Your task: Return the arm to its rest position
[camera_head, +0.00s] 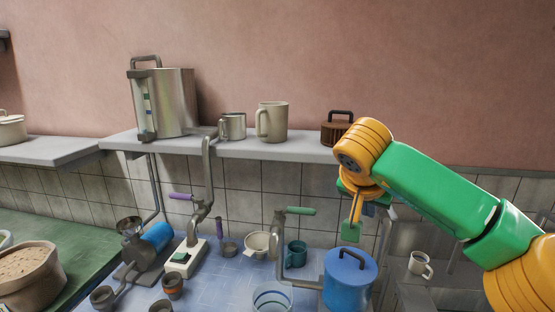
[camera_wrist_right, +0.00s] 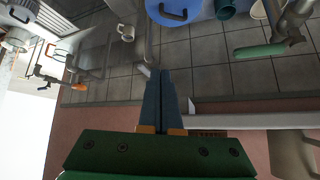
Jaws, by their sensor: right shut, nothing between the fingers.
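My right arm, green with orange joints, reaches in from the right of the head view. Its gripper (camera_head: 351,232) points down in front of the tiled wall, above and just left of the blue lidded pot (camera_head: 349,279). In the wrist view, which looks upside down, the two dark fingers (camera_wrist_right: 160,75) are together with nothing between them. The blue pot also shows there at the top (camera_wrist_right: 180,8). My left gripper is in neither view.
The wall shelf (camera_head: 300,150) carries a steel urn (camera_head: 172,102), a metal mug (camera_head: 233,127), a beige mug (camera_head: 272,121) and a brown lidded box (camera_head: 335,133), close to my right wrist. Taps with a green handle (camera_head: 300,211) and purple handle (camera_head: 181,197) rise from the blue-tiled counter. A white mug (camera_head: 419,264) stands right.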

